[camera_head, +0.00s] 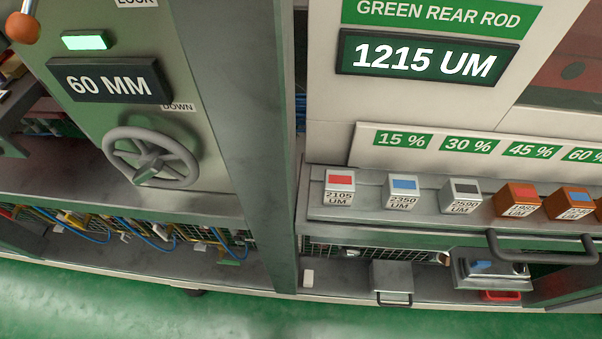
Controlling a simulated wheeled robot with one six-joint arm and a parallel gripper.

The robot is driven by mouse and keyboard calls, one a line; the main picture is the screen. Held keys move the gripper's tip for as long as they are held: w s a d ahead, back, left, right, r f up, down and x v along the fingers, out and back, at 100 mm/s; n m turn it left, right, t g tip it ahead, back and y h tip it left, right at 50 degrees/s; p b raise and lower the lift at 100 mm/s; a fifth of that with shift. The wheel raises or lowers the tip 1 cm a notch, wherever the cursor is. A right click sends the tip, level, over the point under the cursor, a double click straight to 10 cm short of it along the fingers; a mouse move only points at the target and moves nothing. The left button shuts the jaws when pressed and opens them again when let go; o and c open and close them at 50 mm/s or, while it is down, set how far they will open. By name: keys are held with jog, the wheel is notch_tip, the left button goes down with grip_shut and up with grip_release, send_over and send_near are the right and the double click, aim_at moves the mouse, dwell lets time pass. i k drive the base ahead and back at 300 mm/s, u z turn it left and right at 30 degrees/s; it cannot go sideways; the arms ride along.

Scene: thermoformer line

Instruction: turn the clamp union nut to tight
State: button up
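I cannot make out a clamp union nut in this view. My gripper is not in view either. A grey handwheel (151,158) with spokes sits on the green-grey machine panel (95,118) at the left. Above it a dark display (110,81) reads 60 MM, and a small lit green lamp (86,41) is above that. A lever with an orange ball knob (22,27) shows at the top left corner, partly cut off.
A display (428,57) at the right reads 1215 UM. Several labelled blocks, one with a red top (340,187), stand on a grey shelf (318,207) below percent labels. A dark bar handle (545,257) juts out at the right. The green floor (110,309) in front looks clear.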

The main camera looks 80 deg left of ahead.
aim_at(126, 238)
jog(key=z, duration=0.35)
jog(key=k, duration=2.7)
jog(key=u, duration=0.65)
